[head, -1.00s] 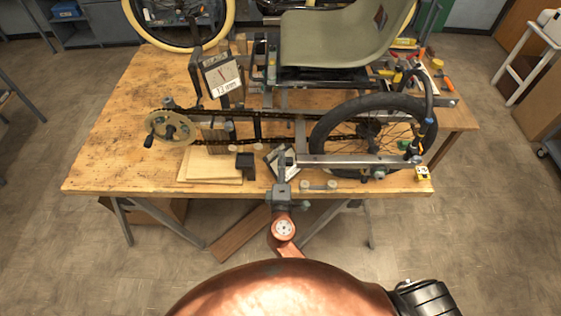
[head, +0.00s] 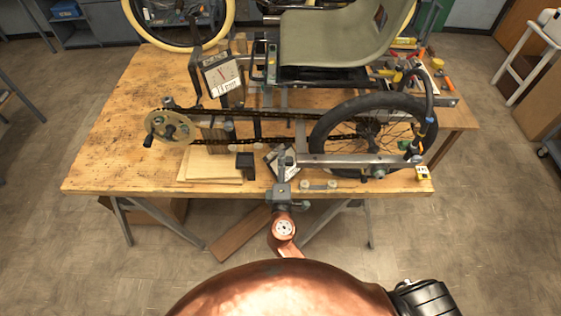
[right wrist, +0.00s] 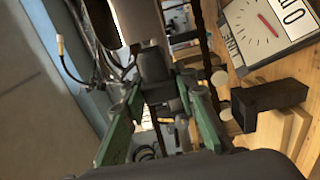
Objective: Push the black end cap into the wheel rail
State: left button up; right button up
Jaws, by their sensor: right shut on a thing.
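The wheel rail (head: 345,159) is a bare metal bar along the near side of the trike, beside the rear wheel. It also shows as a grey tube at the top of the right wrist view (right wrist: 138,18). My left gripper is not in view.
A black block (head: 245,165) and wooden boards (head: 208,165) lie left of my right gripper. The rear wheel (head: 368,135) and chain (head: 250,140) stand behind. Small round parts (head: 318,185) lie near the table's front edge.

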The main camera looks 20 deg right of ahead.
jog(key=shift+s+d, duration=0.2)
jog(key=shift+d, duration=0.5)
jog(key=shift+s+d, duration=0.2)
jog(key=shift+d, duration=0.5)
jog(key=shift+s+d, duration=0.2)
jog(key=shift+d, duration=0.5)
dwell(0.3)
jog(key=o, duration=1)
jog(key=shift+d, duration=0.1)
jog(key=shift+o, duration=0.4)
jog(key=v, duration=1.2)
